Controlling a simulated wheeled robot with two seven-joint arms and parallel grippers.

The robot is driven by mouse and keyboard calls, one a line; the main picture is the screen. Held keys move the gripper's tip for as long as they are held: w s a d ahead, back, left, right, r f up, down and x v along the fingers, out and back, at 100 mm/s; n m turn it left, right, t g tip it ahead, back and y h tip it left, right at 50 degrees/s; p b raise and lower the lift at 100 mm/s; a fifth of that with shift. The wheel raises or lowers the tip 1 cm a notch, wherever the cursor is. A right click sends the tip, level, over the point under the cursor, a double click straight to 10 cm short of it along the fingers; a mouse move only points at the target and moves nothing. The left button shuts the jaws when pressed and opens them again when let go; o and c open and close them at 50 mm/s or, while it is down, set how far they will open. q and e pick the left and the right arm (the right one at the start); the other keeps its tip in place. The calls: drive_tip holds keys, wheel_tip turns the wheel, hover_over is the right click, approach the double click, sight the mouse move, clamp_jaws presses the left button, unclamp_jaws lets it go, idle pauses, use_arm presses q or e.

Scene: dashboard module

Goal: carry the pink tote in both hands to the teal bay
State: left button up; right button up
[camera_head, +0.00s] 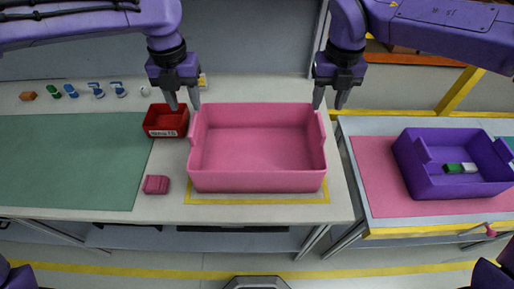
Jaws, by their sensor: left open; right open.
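The pink tote (258,181) stands upright and looks empty on the white bench, over a yellow-taped outline. My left gripper (183,105) is open, fingers down, just beyond the tote's back left corner, near the red bin. My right gripper (329,105) is open, fingers down, by the tote's back right corner. Whether either fingertip touches the tote I cannot tell; neither holds it. A flat teal area (70,160) lies on the bench to the left and is bare.
A small red bin (166,122) with a label and a small pink-red block (156,185) sit between tote and teal area. Several small items, including an orange block (28,96), line the back left. A purple tote (455,185) stands on a pink mat (375,180) at right.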

sight(192, 123)
use_arm(q)
wheel_tip(192, 123, down, 9)
drive_tip(key=shift+w+f, duration=0.1)
drive_tip(key=shift+f, duration=0.05)
use_arm(e)
wheel_tip(192, 123, down, 9)
drive_tip(key=shift+w+d+f, duration=0.1)
drive_tip(key=shift+f, duration=0.05)
use_arm(q)
clamp_jaws()
use_arm(e)
clamp_jaws()
